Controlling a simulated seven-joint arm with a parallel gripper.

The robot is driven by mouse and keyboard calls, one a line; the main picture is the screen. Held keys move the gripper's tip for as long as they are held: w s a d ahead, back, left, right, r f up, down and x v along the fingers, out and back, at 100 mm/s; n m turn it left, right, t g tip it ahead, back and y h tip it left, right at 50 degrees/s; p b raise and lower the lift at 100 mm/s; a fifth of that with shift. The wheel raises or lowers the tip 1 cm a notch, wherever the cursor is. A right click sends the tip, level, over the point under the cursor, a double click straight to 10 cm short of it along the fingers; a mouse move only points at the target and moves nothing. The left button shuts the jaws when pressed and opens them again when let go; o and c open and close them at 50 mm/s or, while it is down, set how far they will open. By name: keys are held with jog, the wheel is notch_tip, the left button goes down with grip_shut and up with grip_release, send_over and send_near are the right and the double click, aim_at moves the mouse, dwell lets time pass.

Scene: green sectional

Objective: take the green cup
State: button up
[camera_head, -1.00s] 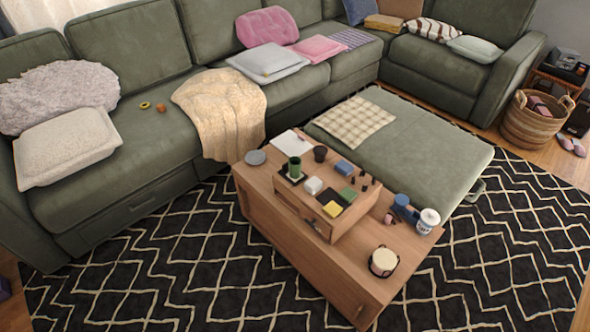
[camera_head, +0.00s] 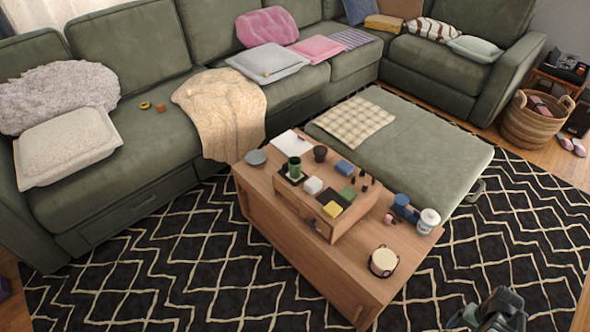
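The green cup (camera_head: 295,167) stands upright on a dark tray or mat at the back left of the raised top of the wooden coffee table (camera_head: 300,250). My gripper (camera_head: 480,318) shows at the bottom edge of the view, right of centre, over the patterned rug. It is far in front and to the right of the cup and touches nothing that I can see. Its fingers are small and partly cut off by the frame edge, so I cannot tell whether they are open.
Near the cup are a dark bowl (camera_head: 320,153), a white block (camera_head: 313,185), a blue block (camera_head: 344,168) and a grey dish (camera_head: 255,157). A white canister (camera_head: 428,220) and a round tub (camera_head: 384,261) stand on the lower top. The sofa (camera_head: 130,130) lies behind.

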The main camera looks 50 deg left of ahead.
jog(key=w+a+r+n+t, duration=0.1)
jog(key=w+a+r+n, duration=0.15)
jog(key=w+a, duration=0.3)
jog(key=w+a+r+n, duration=0.1)
jog(key=w+a+r, duration=0.2)
jog(key=w+a, duration=0.3)
jog(key=w+a+r+n, duration=0.2)
jog(key=w+a, duration=0.2)
jog(key=a, duration=0.7)
jog(key=w+a+r+n, duration=0.2)
jog(key=w+a+n, duration=0.1)
jog(key=a, duration=0.8)
jog(key=n, duration=0.9)
send_near(295, 170)
jog(key=w+a, duration=0.1)
jog(key=a, duration=0.1)
jog(key=shift+t, duration=0.3)
notch_tip(295, 170, down, 13)
jog(key=shift+w+r, duration=0.15)
jog(key=shift+r, duration=0.05)
jog(key=c, duration=1.1)
jog(key=shift+o, duration=0.2)
